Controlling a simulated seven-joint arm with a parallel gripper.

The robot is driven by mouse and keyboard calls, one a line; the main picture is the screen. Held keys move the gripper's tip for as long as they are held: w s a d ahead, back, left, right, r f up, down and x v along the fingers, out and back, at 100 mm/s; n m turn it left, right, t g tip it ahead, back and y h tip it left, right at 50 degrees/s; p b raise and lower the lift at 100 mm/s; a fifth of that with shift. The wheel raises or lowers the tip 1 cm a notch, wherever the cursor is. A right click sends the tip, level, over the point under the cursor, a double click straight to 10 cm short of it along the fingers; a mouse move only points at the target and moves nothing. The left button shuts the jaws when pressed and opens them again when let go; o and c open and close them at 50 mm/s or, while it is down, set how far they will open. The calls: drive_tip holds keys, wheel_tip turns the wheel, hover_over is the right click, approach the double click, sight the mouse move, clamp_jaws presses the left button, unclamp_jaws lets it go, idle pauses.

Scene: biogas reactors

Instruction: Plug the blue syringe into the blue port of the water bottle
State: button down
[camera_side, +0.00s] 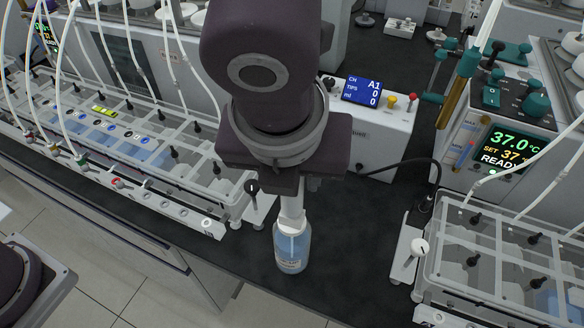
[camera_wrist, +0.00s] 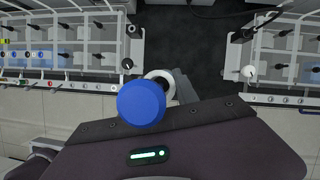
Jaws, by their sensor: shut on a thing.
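My gripper (camera_side: 293,187) is low over the dark bench and shut on the blue syringe. In the wrist view the syringe shows as a large round blue end (camera_wrist: 141,102), seen from above. In the side view a pale upright shaft (camera_side: 292,207) under my gripper appears to be its barrel. The water bottle (camera_side: 291,250), clear with bluish liquid and a white top, stands upright directly below. In the wrist view a white ring (camera_wrist: 158,86), probably the bottle's top, is partly behind the blue end. I cannot make out the blue port or whether the syringe tip touches it.
A clear-lidded reactor bath (camera_side: 130,140) with tubes stands left, another (camera_side: 505,255) right. A white pump box with a blue display (camera_side: 362,92) stands behind. A heater controller (camera_side: 505,145) is at right. Bare bench (camera_side: 350,235) lies right of the bottle; its front edge is close.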

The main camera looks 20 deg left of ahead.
drive_tip(key=c, duration=0.9)
unclamp_jaws()
drive_tip(key=shift+o, duration=0.2)
drive_tip(key=v, duration=0.7)
